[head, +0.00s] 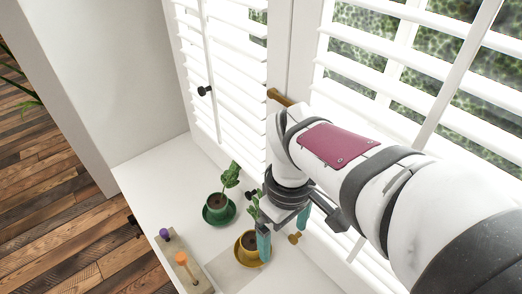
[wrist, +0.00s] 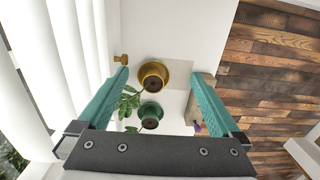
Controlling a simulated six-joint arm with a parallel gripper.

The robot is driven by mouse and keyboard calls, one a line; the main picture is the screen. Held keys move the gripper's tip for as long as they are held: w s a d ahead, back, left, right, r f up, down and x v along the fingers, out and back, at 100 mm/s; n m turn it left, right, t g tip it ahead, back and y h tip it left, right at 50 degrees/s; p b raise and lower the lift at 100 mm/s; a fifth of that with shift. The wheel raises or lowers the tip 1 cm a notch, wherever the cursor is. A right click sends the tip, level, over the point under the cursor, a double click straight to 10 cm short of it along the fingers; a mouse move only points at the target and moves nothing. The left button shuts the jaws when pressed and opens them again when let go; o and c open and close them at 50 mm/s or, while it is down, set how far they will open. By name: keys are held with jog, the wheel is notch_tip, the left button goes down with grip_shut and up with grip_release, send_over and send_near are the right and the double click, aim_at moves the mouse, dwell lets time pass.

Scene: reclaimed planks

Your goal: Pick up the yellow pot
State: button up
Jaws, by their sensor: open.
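The yellow pot (head: 245,253) has dark soil and a leafy plant, and sits on a yellow saucer on the white sill. In the wrist view the yellow pot (wrist: 153,68) appears between my fingers, nearer the left one. My gripper (head: 284,242) is open, with teal fingers spread wide. In the head view one finger overlaps the right part of the pot. In the wrist view my gripper (wrist: 158,74) shows nothing held. Whether the fingertips are level with the pot is hard to tell.
A green pot (head: 216,208) with a plant stands beside the yellow one. A wooden block (head: 197,283) with orange and purple pegs is at the front left. White shutters (head: 232,90) with knobs (head: 295,238) rise close behind. A pale grey patch (head: 228,272) marks the sill.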

aim_at(252, 240)
jog(key=w+a+f+n+h, duration=0.1)
jog(key=w+a+f+n, duration=0.3)
jog(key=w+a+n, duration=0.6)
jog(key=shift+n+t, duration=0.3)
jog(key=shift+n, duration=0.2)
jog(key=d+f, duration=0.1)
jog(key=f, duration=0.4)
jog(key=s+d+f, duration=0.1)
jog(key=f, duration=0.4)
jog(key=s+d+f, duration=0.1)
jog(key=f, duration=0.4)
jog(key=shift+s+d+f, duration=0.1)
jog(key=shift+s+f, duration=0.15)
grip_shut()
notch_tip(252, 240, up, 13)
notch_tip(252, 240, down, 10)
jog(key=n, duration=0.4)
jog(key=n+t, duration=0.1)
jog(key=n, duration=0.4)
jog(key=shift+r+n, duration=0.2)
jog(key=shift+n, duration=0.1)
jog(key=shift+f+y, duration=0.3)
jog(key=shift+f, duration=1.1)
